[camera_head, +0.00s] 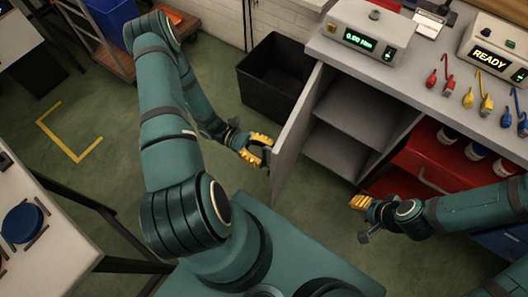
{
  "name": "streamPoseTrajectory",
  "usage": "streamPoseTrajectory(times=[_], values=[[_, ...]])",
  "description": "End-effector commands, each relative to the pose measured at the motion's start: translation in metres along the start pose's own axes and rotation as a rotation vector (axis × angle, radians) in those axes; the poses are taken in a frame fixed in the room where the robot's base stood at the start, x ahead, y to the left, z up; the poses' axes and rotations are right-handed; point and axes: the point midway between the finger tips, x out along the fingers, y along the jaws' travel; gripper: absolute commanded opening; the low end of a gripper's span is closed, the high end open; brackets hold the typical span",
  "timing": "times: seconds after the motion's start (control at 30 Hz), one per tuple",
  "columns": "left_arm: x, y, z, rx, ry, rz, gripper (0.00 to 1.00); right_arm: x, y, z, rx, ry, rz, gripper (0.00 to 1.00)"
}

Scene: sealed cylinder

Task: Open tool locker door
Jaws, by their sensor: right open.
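The grey tool locker door (291,140) stands swung open, its edge facing me, on the left side of the locker under the bench. The open locker compartment (358,110) shows a grey shelf and looks empty. My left gripper (258,149), with yellow fingers, is at the outer face of the door, on its left. Any handle there is hidden, and I cannot tell whether the fingers grip or only touch. My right gripper (361,203) is open, in front of the red drawer unit and right of the door, with nothing visible in it.
A black bin (275,75) stands on the floor behind the door. The bench (405,80) carries a display box (365,38), a READY box (495,55) and coloured tools. A red drawer (425,165) with jars is on the right. A table (50,240) is at left.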

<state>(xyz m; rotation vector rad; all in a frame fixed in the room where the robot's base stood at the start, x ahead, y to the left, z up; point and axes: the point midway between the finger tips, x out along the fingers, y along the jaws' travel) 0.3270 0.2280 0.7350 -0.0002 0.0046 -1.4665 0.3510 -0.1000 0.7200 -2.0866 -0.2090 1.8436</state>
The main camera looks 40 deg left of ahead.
Motion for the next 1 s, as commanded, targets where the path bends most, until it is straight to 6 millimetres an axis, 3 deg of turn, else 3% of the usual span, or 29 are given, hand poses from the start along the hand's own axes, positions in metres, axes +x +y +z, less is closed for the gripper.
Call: streamPoseTrajectory(times=[0.27, 0.7, 1.0], values=[[-0.009, 0.001, 0.000, 0.002, -0.001, 0.001, 0.42, 0.000, 0.000, 0.000, 0.000, 0.000, 0.000, 0.47], [-0.091, 0.000, 0.000, 0.002, 0.002, 0.002, 0.42, 0.000, 0.000, 0.000, 0.000, 0.000, 0.000, 0.47], [-0.119, 0.000, 0.000, 0.000, 0.000, 0.000, 0.42, 0.000, 0.000, 0.000, 0.000, 0.000, 0.000, 0.47]])
